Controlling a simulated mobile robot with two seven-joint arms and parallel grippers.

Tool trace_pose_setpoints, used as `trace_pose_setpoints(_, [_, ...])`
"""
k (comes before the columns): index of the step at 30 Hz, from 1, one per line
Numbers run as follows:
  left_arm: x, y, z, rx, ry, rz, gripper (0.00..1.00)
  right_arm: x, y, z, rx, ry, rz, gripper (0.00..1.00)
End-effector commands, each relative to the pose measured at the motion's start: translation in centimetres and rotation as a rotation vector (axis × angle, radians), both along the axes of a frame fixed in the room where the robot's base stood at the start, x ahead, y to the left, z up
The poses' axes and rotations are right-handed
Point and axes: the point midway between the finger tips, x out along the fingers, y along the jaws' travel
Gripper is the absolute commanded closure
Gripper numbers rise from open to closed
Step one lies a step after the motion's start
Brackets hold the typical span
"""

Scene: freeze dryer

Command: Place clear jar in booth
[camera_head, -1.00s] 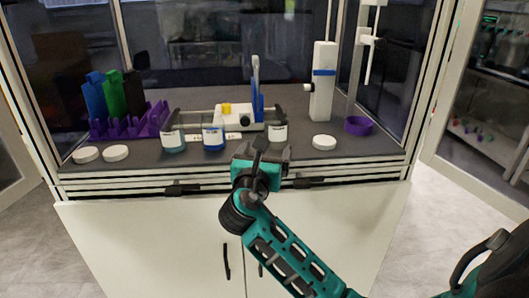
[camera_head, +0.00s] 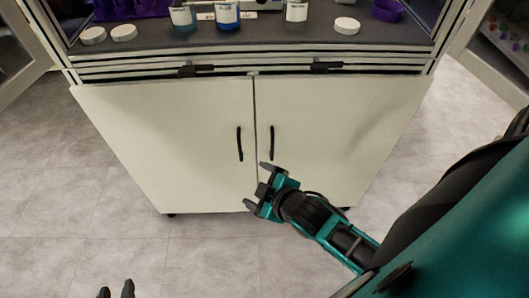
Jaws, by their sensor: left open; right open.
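Three small jars stand in a row on the dark floor of the booth (camera_head: 270,40) at the top of the head view: one with a teal tint (camera_head: 183,17), one with blue contents (camera_head: 228,17), and a clear jar (camera_head: 296,13) with a white label at the right. My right gripper (camera_head: 259,187) is open and empty, well below the jars, in front of the white cabinet doors. My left gripper (camera_head: 116,291) shows only its dark fingertips at the bottom edge, apart and empty, above the floor.
White round lids lie on the booth floor: two at the left (camera_head: 94,35) (camera_head: 124,32) and one at the right (camera_head: 347,25). A purple ring (camera_head: 388,10) and purple rack (camera_head: 130,8) stand behind. The white cabinet (camera_head: 180,130) has dark handles. Tiled floor (camera_head: 90,215) is clear.

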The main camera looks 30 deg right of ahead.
Motion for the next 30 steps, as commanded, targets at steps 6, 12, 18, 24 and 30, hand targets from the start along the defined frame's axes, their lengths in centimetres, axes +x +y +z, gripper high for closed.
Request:
trace_pose_setpoints(6, [0.0,0.0,0.0,0.000,0.000,0.000,0.57,-4.5,1.8,-1.6,0.455,0.062,-0.207,0.08])
trace_pose_setpoints(12, [0.0,0.0,0.0,0.000,0.000,0.000,0.57,-5.2,2.0,-1.7,0.543,0.072,-0.253,0.08])
trace_pose_setpoints(18, [0.0,0.0,0.0,0.000,-0.001,0.001,0.57,-5.2,2.0,-1.7,0.540,0.072,-0.251,0.08])
trace_pose_setpoints(24, [0.1,0.0,0.0,0.000,-0.001,0.001,0.57,-5.1,2.0,-1.7,0.538,0.073,-0.250,0.08])
trace_pose_setpoints(30, [0.2,0.0,0.1,0.001,-0.004,0.000,0.57,-5.1,2.0,-1.7,0.537,0.072,-0.250,0.08])
